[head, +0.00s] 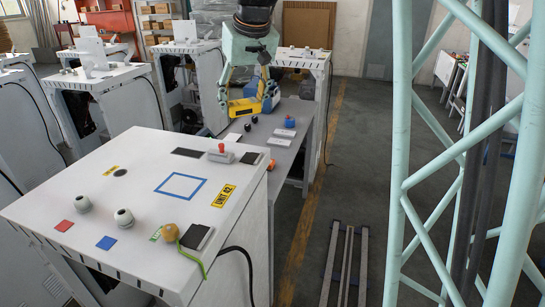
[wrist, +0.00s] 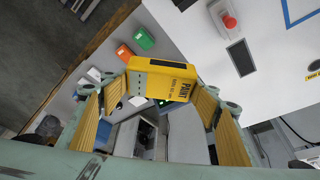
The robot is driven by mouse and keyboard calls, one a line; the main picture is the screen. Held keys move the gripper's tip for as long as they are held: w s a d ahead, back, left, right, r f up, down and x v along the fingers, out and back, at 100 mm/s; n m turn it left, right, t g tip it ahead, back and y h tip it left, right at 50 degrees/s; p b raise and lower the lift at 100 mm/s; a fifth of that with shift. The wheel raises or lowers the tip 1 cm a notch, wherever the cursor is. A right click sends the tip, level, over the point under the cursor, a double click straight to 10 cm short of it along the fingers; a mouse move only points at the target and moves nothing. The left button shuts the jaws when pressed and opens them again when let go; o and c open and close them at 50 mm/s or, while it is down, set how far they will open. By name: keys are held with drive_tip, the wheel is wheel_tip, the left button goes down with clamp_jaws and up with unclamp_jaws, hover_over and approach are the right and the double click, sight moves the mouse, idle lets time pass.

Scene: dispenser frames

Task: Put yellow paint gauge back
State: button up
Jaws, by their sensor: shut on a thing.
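The yellow paint gauge (head: 243,107), a boxy block, is held in my gripper (head: 248,102) near the top centre of the head view. In the wrist view the gauge (wrist: 162,80) sits between my two ribbed yellow finger pads, with "PAINT" lettering on one face and small dark dots on the end. My gripper (wrist: 157,98) is shut on it. In the head view it hangs over the grey bench (head: 243,146), behind the nearest white unit. The gauge's far side is hidden.
The white unit (head: 150,158) in front bears a blue square outline (head: 181,186), a red button (head: 221,150) and knobs. The bench holds small dark and white items and a blue one (head: 289,122). In the wrist view, green (wrist: 144,39) and orange (wrist: 124,53) items show beyond the gauge.

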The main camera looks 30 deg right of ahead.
drive_tip(key=w+d+f+m+h+p, duration=0.1)
drive_tip(key=w+d+f+m, duration=0.2)
drive_tip(key=w+d+f, duration=0.4)
drive_tip(key=w+d+f+m+h+p, duration=0.1)
drive_tip(key=w+d+f+m, duration=0.2)
drive_tip(key=w+d+f, duration=0.5)
drive_tip(key=w+d+f+m+g+h+p, duration=0.1)
drive_tip(key=w+d+f, duration=0.6)
drive_tip(key=d+f, duration=0.9)
drive_tip(key=d+m, duration=0.1)
drive_tip(key=d, duration=0.6)
drive_tip(key=shift+w+m, duration=0.35)
drive_tip(key=shift+m, duration=0.05)
drive_tip(key=w+a, duration=0.1)
drive_tip(key=a, duration=0.3)
drive_tip(key=w+a+f, duration=0.1)
drive_tip(key=a, duration=0.4)
drive_tip(key=w+a, duration=0.1)
drive_tip(key=a, duration=0.4)
drive_tip(key=shift+a+f+b, duration=0.15)
drive_tip(key=shift+f+b, duration=0.1)
drive_tip(key=shift+b, duration=0.1)
